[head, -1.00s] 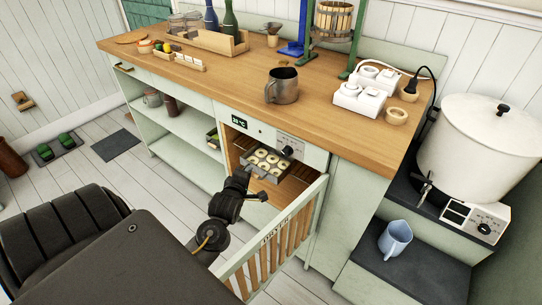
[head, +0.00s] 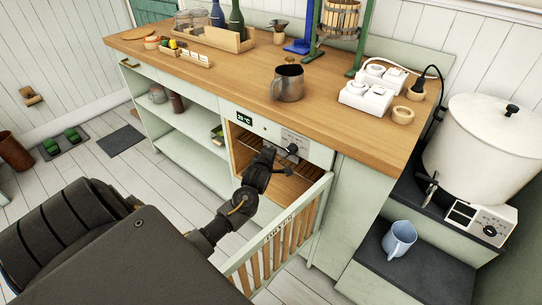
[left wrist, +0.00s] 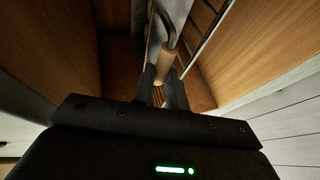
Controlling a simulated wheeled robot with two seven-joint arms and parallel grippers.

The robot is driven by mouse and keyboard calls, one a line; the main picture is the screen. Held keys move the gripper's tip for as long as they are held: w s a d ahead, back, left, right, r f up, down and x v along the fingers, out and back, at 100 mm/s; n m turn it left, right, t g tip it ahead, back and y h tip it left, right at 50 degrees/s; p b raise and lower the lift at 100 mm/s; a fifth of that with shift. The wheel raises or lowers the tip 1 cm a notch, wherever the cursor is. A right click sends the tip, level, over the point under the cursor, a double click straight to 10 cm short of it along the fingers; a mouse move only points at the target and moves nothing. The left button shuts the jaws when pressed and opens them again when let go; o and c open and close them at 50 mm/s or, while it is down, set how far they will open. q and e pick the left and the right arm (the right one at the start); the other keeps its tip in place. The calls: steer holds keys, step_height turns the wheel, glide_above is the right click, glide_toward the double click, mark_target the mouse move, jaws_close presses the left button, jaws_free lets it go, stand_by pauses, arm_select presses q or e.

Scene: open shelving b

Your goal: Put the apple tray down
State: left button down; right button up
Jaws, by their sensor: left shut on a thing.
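My left gripper (head: 268,153) reaches into the open drying cabinet (head: 236,138) under the worktop. In the left wrist view the gripper (left wrist: 163,84) is shut on a light wooden handle (left wrist: 167,62). A pale grey metal part (left wrist: 176,14), seemingly the apple tray, shows beyond the handle. The tray and its apple rings cannot be made out in the head view; they are hidden inside the cabinet. Whether the tray rests on a rack cannot be told. Rack bars (left wrist: 207,25) show to the right of the handle. My right gripper is not in view.
The slatted dryer door (head: 285,238) hangs open close to my arm. A blue jug (head: 399,238) stands on the dark step at right.

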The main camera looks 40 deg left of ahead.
arm_select(q)
steer(key=c, duration=1.7)
jaws_free()
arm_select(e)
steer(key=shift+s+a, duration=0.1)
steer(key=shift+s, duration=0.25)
arm_select(q)
steer(key=shift+s, duration=0.15)
steer(key=v, duration=0.7)
steer(key=shift+p, duration=0.35)
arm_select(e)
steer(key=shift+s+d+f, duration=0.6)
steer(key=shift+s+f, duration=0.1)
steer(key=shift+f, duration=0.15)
